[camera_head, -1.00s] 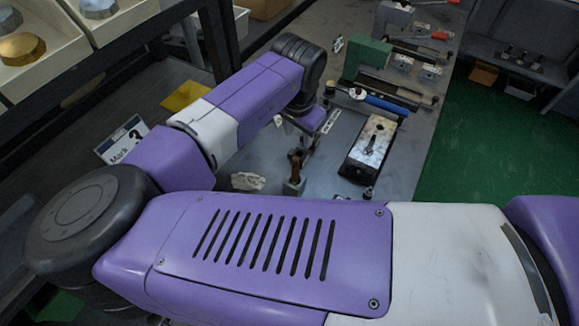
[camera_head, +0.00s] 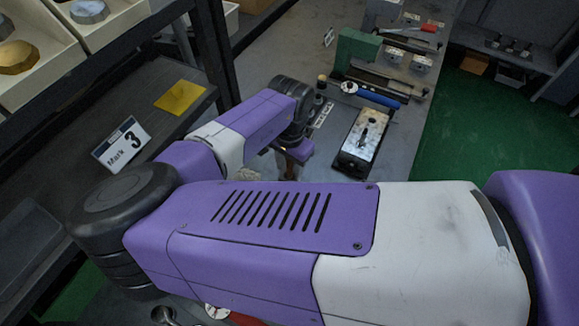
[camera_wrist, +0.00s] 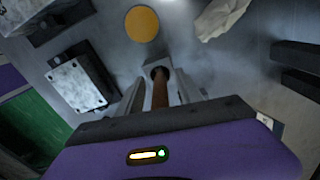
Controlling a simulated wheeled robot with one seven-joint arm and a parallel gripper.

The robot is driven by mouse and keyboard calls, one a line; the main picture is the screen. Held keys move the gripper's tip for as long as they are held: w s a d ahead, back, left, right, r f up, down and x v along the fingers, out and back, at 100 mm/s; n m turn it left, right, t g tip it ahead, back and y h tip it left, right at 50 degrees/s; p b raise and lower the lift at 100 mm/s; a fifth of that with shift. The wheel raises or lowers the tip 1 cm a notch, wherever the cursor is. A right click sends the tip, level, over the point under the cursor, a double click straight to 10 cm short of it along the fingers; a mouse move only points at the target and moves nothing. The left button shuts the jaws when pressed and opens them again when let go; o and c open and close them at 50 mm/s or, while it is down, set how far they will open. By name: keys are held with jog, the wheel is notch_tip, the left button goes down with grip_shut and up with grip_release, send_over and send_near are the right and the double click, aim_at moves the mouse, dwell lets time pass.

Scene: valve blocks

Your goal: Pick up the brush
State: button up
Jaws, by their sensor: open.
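A slim brown handle, which looks like the brush (camera_wrist: 160,90), stands between the fingers of my gripper (camera_wrist: 160,84) in the wrist view. The fingers are open on either side of it, and I cannot tell whether either one touches it. A grey metal part lies at the handle's far end. In the head view a short brown piece of the brush (camera_head: 290,166) shows just below my gripper's purple body (camera_head: 300,151). The fingertips are hidden there, and most of the brush is behind my arm.
A worn metal block on a dark base (camera_head: 361,140) lies right of my gripper; it also shows in the wrist view (camera_wrist: 80,84). An orange disc (camera_wrist: 142,24) and a crumpled pale cloth (camera_wrist: 221,18) lie nearby. A blue-handled tool (camera_head: 378,98) lies further back.

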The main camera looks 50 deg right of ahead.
jog(key=shift+f, duration=0.2)
grip_shut()
jog(key=shift+r, duration=0.15)
notch_tip(320, 180, up, 20)
jog(key=b, duration=0.2)
dwell(0.6)
